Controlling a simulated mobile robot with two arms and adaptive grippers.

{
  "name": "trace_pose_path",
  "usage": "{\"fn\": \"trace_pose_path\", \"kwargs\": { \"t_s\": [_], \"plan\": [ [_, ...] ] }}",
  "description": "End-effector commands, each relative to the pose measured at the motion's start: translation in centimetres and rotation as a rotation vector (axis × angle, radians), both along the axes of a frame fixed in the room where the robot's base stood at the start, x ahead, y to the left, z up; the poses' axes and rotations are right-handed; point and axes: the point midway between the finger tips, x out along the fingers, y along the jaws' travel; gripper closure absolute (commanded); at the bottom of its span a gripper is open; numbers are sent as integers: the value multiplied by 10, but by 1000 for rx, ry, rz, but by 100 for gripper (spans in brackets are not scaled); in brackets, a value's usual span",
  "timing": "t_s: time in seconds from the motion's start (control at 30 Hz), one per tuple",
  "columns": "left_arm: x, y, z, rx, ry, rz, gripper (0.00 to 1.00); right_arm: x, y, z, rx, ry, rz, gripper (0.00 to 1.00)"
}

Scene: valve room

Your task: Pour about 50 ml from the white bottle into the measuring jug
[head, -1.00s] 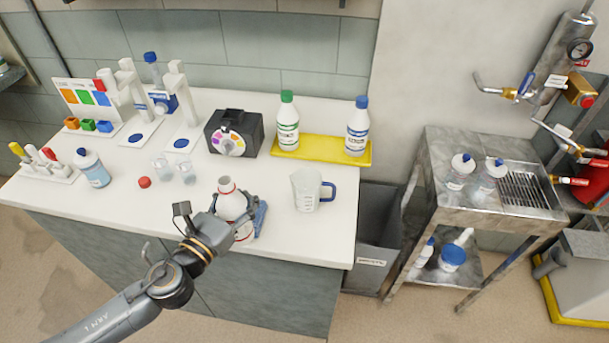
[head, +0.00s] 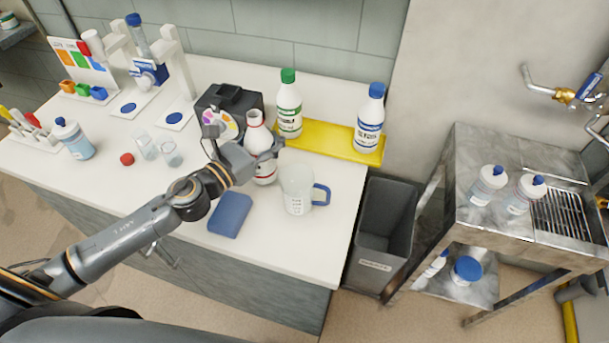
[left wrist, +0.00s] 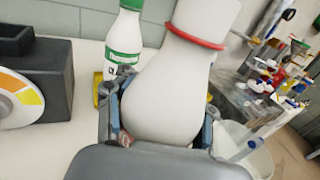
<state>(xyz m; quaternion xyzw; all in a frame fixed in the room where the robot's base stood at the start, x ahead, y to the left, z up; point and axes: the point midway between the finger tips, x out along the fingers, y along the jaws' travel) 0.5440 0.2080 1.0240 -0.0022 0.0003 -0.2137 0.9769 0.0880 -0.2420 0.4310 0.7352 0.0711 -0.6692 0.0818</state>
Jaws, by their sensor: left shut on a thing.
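The white bottle (head: 256,133) has a red ring at its neck, and its top looks uncapped. My left gripper (head: 262,156) is shut on it around the body, and it also shows large in the left wrist view (left wrist: 165,95). The bottle is about upright, just left of and behind the measuring jug (head: 297,190). The jug is clear with a blue handle on its right side and stands on the white bench. My right gripper is in neither view.
A blue sponge or cloth (head: 230,214) lies in front. Behind, a yellow tray (head: 330,149) bears a green-capped bottle (head: 288,103) and a blue-capped bottle (head: 369,118). A black device with a colour dial (head: 225,105) stands behind the gripper. A red cap (head: 127,159) lies left beside small beakers.

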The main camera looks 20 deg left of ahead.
Motion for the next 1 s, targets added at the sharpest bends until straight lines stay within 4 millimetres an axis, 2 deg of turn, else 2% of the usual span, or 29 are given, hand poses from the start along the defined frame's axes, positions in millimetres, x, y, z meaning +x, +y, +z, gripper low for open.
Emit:
{"fn": "trace_pose_path", "kwargs": {
  "t_s": [0.1,0.27,0.67,1.0],
  "plan": [
    [0,0,-7,0,-2,1,100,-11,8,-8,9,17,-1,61],
    [0,0,-7,1,-3,1,100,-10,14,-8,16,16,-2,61],
    [0,-1,-5,40,-21,7,100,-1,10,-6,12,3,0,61],
    [-2,-4,-4,203,-102,8,100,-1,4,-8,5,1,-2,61]
  ]
}}
